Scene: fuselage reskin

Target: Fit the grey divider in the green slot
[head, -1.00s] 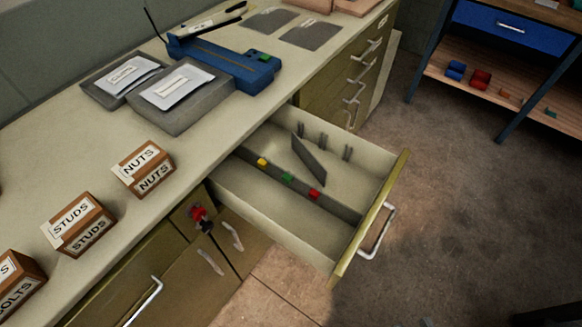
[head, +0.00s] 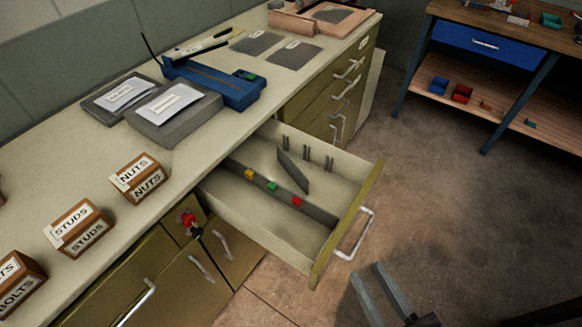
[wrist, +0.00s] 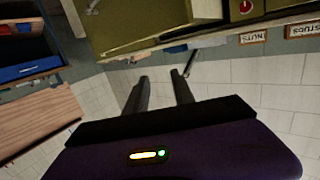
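The grey divider (head: 292,170) is a thin plate inside the open drawer (head: 342,228). It stands on edge and runs at a slant, behind the long partition (head: 235,167). Yellow (head: 250,174), green (head: 272,186) and red (head: 297,201) markers sit along that partition. The divider's near end is between the green and red markers; I cannot tell if it touches the partition. Slot brackets (head: 307,153) line the drawer's far wall. My gripper (head: 378,285) is open and empty, outside the drawer at its lower right. Its parted fingers also show in the wrist view (wrist: 162,85).
The drawer's front has a metal handle (head: 355,233). On the counter (head: 105,182) are labelled boxes (head: 138,178), grey cases (head: 173,117) and a blue tool (head: 215,82). Red-handled keys (head: 188,222) hang below the counter. Floor right of the drawer is clear, up to a workbench (head: 485,42).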

